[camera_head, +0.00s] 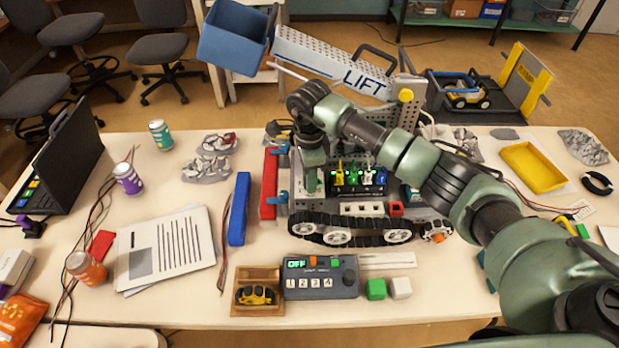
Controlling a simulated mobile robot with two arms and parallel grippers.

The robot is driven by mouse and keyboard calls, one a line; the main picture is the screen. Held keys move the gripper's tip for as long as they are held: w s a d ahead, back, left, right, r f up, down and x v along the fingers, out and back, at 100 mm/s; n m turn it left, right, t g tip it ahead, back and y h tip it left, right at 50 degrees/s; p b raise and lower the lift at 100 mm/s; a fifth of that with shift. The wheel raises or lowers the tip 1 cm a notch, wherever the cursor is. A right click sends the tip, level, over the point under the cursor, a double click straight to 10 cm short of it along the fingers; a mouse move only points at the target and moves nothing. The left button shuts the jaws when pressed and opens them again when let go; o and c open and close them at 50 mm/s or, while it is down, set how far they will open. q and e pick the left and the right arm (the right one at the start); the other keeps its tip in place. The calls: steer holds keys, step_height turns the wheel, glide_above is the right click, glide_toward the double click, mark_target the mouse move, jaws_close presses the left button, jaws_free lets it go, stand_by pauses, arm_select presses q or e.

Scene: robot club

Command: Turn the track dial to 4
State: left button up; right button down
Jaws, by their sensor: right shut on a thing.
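A tracked model vehicle (350,208) stands in the middle of the table. My right arm reaches over the vehicle from the right. My right gripper (313,188) points down at the left end of this panel. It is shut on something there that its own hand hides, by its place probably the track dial. The dial's pointer and setting cannot be seen. My left gripper is not in view.
In front of the vehicle is a grey control box (320,290) with an OFF display and number keys. A wooden tray (243,306) holds a small yellow model. Green (376,289) and white blocks lie right of the box. A LIFT beam (335,65) with a blue bin rises behind.

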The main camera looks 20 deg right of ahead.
steer(key=m+b, duration=0.2)
steer(key=m, duration=0.1)
steer(key=shift+w+f, duration=0.1)
steer(key=m+b, duration=0.2)
steer(key=m, duration=0.2)
steer(key=shift+m+b, duration=0.3)
steer(key=shift+m, duration=0.1)
steer(key=m+b, duration=0.1)
steer(key=m, duration=0.2)
steer(key=shift+m, duration=0.3)
steer(key=m+b, duration=0.1)
steer(key=m, duration=0.3)
steer(key=shift+b, duration=0.4)
steer(key=shift+r+m, duration=0.2)
steer(key=shift+m, duration=0.1)
steer(key=c, duration=1.1)
jaws_free()
